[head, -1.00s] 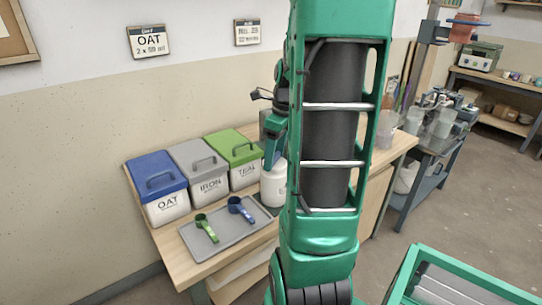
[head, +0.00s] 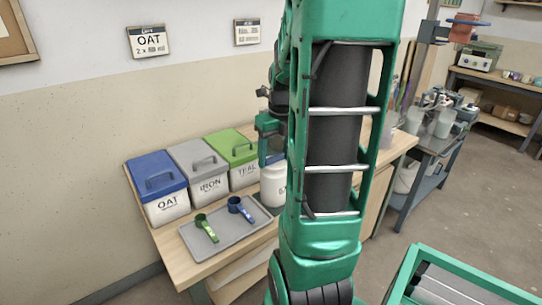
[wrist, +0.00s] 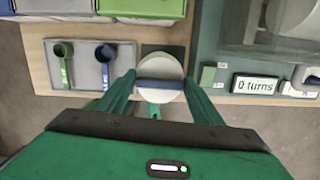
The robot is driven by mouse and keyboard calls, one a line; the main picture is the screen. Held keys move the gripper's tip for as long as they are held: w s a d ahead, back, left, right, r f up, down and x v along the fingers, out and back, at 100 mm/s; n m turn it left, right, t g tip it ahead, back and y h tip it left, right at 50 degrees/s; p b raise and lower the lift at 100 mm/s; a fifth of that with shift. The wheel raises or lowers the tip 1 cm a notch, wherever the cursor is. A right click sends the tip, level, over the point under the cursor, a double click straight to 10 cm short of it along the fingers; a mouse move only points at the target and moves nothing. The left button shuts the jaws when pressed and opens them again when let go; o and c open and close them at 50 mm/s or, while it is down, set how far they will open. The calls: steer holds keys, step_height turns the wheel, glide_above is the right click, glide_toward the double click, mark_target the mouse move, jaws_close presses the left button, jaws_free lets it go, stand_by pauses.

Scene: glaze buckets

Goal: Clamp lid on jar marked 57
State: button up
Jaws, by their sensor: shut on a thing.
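A white round jar (head: 272,188) stands near the tray, partly hidden behind my arm; its marking is not readable. In the wrist view its round white top (wrist: 160,68) lies between my fingers, on a dark green square. My gripper (wrist: 160,87) is above the jar, fingers on either side of a blue bar (wrist: 158,86) that crosses the white top. It is shut on this bar. A small green piece (wrist: 152,109) shows just below the bar. In the head view my gripper (head: 271,158) is just over the jar. Whether the bar touches the jar is not clear.
A grey tray (head: 222,238) with a green scoop (head: 206,229) and a blue scoop (head: 240,209) lies left of the jar. Bins marked OAT (head: 165,208), IRON (head: 208,187) and a green-lidded one (head: 243,175) stand behind. A "0 turns" display (wrist: 255,84) is at right.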

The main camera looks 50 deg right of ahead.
steer(key=shift+s+f+m, duration=0.1)
steer(key=shift+f+m, duration=0.05)
steer(key=shift+m, duration=0.65)
steer(key=shift+c, duration=1.2)
steer(key=o, duration=1.4)
steer(key=shift+o, duration=0.2)
steer(key=shift+r, duration=0.2)
step_height(320, 180, up, 10)
steer(key=s, duration=0.1)
steer(key=shift+a+r, duration=0.2)
steer(key=shift+a, duration=0.15)
steer(key=s+a+f+n, duration=0.3)
steer(key=s+a+n, duration=0.1)
steer(key=n, duration=0.7)
steer(key=s+a+f+n+g, duration=0.1)
steer(key=s+a+f+n, duration=0.2)
steer(key=n, duration=0.9)
steer(key=s+a+f+n+g, duration=0.1)
steer(key=s+a+f+n, duration=0.2)
steer(key=a+n, duration=0.6)
steer(key=s+n, duration=0.2)
steer(key=n, duration=0.1)
steer(key=shift+s+f+y, duration=0.2)
steer(key=shift+y, duration=0.2)
